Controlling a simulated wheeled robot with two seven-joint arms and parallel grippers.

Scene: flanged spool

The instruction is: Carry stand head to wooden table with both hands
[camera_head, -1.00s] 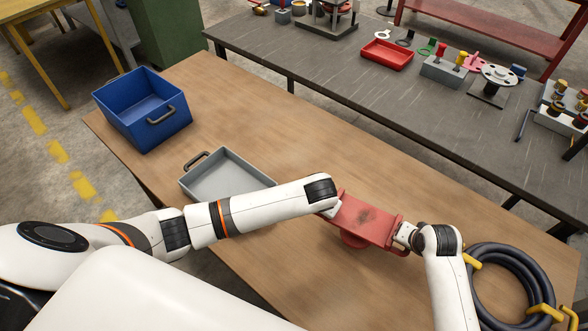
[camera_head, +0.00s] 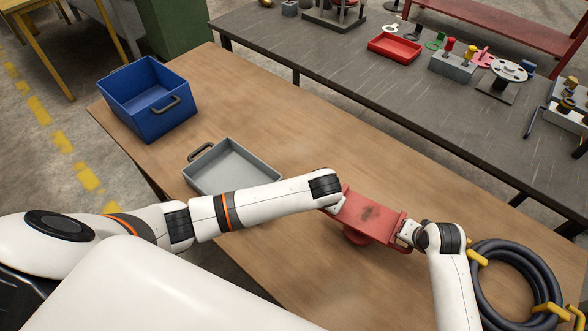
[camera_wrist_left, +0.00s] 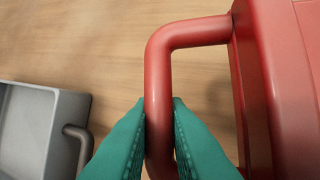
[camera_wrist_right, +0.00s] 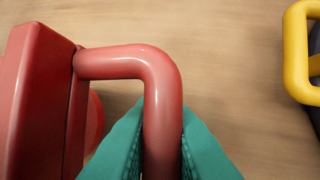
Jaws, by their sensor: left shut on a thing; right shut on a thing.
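The stand head (camera_head: 369,217) is a red block with a flat, smudged top, a round part underneath and a bar handle at each end. It is between my two grippers over the wooden table (camera_head: 330,135). My left gripper (camera_wrist_left: 158,125) has green fingers shut on its left red handle (camera_wrist_left: 160,80). My right gripper (camera_wrist_right: 162,130) is shut on its right red handle (camera_wrist_right: 160,85). In the head view the fingers are mostly hidden by my wrists. I cannot tell for certain whether the stand head touches the table.
A grey tray (camera_head: 243,157) and a blue crate (camera_head: 150,125) stand on the left part of the wooden table. A coiled dark hose (camera_head: 482,285) with yellow clips lies at the right. Behind is a dark workbench (camera_head: 330,65) with a red tray (camera_head: 395,48) and several fixtures.

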